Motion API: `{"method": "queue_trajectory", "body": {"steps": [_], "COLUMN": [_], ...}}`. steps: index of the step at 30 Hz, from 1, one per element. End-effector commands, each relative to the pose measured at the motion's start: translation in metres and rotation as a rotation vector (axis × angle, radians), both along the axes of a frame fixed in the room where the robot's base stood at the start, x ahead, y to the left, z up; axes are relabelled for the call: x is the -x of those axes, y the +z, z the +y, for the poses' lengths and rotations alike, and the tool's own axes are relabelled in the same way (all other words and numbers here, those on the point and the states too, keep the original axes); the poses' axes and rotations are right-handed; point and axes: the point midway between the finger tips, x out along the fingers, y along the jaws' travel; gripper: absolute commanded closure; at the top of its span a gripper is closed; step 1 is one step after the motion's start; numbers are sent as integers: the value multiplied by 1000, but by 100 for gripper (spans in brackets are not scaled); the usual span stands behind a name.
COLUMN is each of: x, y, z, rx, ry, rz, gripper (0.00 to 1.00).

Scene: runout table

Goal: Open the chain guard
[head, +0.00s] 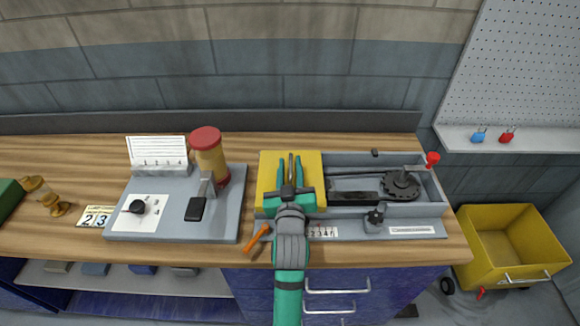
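The chain guard looks to be the yellow cover (311,167) over the left part of a grey tray-like unit (436,197) on the wooden bench. It lies flat there. Right of it, a dark chain and a black toothed sprocket (402,185) show uncovered. My gripper (289,162) reaches over the yellow cover from the front, its two teal fingers apart. A thin dark grey bar shows between the fingers, with a little yellow on either side; I cannot tell whether it touches them. My gripper's body hides the cover's lower middle.
A red knob (433,158) and a black knob (375,217) stand on the unit. An orange-handled tool (256,238) lies before it. Left is a grey board (174,224) with a red-capped amber cylinder (210,158). A yellow bin (515,245) stands right of the bench.

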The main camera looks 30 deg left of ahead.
Motion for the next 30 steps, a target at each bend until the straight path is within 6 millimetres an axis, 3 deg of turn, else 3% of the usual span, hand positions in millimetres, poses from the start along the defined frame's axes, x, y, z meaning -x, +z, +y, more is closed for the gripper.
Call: {"method": "queue_trajectory", "body": {"steps": [8,21,30], "x": [16,78,92], "y": [-1,-1,0], "z": [-10,-47,-56], "rx": [0,0,0], "ry": [1,0,0], "rz": [2,1,0], "gripper": [72,72,72]}}
